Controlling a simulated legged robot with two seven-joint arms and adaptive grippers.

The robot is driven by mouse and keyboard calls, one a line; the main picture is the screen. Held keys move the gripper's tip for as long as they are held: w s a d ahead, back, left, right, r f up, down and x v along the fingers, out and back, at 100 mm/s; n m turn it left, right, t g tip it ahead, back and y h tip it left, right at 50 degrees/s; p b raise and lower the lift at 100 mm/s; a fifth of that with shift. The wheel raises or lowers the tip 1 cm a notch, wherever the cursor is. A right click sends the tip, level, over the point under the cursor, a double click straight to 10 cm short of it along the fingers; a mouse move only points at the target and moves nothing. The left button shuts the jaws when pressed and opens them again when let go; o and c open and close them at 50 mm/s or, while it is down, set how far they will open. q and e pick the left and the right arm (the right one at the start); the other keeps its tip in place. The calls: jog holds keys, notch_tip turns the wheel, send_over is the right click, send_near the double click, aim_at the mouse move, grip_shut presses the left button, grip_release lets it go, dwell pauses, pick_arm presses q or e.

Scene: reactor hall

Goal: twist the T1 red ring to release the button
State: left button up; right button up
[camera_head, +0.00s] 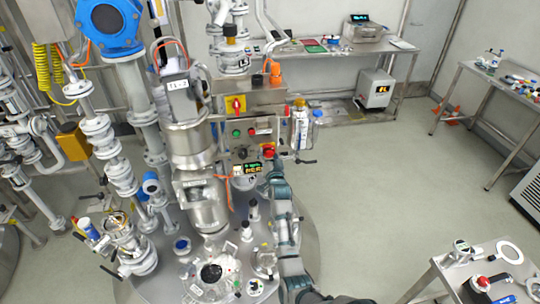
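A grey control panel (243,141) stands on the steel vessel assembly near the middle of the head view. A red round knob (268,152) sits at its lower right, beside a small lit display (247,168). It may be the red ring, but it is too small to tell ring from button, and no T1 label is readable. My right arm reaches up from the bottom, and its gripper (271,167) is just below the red knob. I cannot tell whether it touches the knob or whether its fingers are open. My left gripper is not in view.
A red switch on a yellow plate (236,104) sits above the panel. Capped bottles (301,125) stand right of it. Pipes and valves (95,125) crowd the left. A steel cart (450,280) stands at lower right. The floor (375,190) between is clear.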

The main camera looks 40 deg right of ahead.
jog(key=shift+w+d+f, duration=0.2)
jog(key=shift+w+f, duration=0.1)
jog(key=shift+w, duration=0.1)
jog(key=shift+s+d+r, duration=0.1)
jog(key=shift+s+r, duration=0.2)
jog(key=shift+s, duration=0.1)
jog(key=v, duration=1.1)
jog(key=shift+s, duration=0.3)
jog(key=shift+f, duration=0.1)
